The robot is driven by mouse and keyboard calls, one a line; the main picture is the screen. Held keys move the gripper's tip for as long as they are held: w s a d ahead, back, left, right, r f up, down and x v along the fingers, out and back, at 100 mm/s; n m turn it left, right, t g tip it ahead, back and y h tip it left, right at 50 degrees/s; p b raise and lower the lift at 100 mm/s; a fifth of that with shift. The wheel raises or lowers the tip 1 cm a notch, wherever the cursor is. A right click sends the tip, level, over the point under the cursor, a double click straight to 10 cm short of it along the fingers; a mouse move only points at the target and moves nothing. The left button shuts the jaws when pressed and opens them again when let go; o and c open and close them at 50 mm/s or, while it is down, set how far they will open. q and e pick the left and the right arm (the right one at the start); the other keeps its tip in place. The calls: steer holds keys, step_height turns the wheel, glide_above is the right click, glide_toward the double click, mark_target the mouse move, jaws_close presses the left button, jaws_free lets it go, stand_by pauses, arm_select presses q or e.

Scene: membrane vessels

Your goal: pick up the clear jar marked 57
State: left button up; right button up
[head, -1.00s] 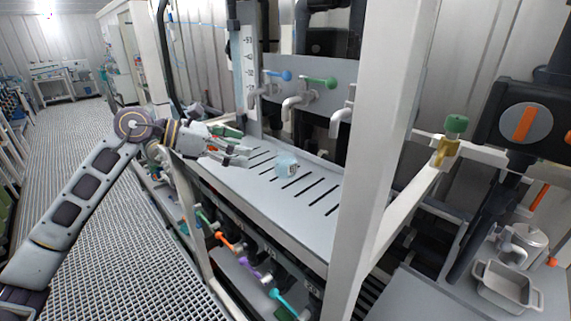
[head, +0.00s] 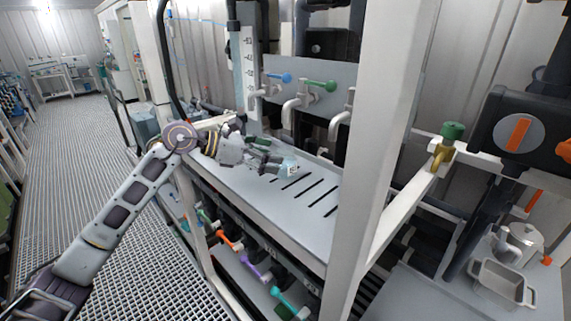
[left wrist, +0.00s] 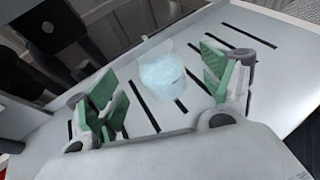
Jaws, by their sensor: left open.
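The clear jar (head: 289,168) is pale blue and stands on the slotted grey shelf (head: 318,222). Its marking is too small to read. My left gripper (head: 277,165) reaches in from the left, with its fingertips right at the jar. In the left wrist view, the jar (left wrist: 162,77) sits between the two green-padded fingers of the open left gripper (left wrist: 160,90), toward their tips. Gaps show on both sides of the jar there. My right gripper is not in view.
Taps with blue (head: 286,78) and green (head: 322,85) handles hang over the back of the shelf. A white upright post (head: 372,150) stands to the right of the jar. Coloured valve handles (head: 248,265) line the lower level. The shelf's front right part is clear.

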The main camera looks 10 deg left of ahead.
mark_target(286, 157)
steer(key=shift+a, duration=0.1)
arm_select(q)
steer(key=shift+w+d+f+p, duration=0.1)
steer(key=shift+w+d+p, duration=0.25)
steer(key=shift+d, duration=0.25)
steer(key=shift+w+d+f+p, duration=0.15)
steer(key=shift+w+d+p, duration=0.15)
steer(key=shift+w+d, duration=0.2)
steer(key=shift+w+d+f, duration=0.3)
steer(key=shift+d, duration=0.25)
steer(key=shift+w+d+f+p, duration=0.2)
steer(key=shift+d+p, duration=0.1)
steer(key=shift+d, duration=0.05)
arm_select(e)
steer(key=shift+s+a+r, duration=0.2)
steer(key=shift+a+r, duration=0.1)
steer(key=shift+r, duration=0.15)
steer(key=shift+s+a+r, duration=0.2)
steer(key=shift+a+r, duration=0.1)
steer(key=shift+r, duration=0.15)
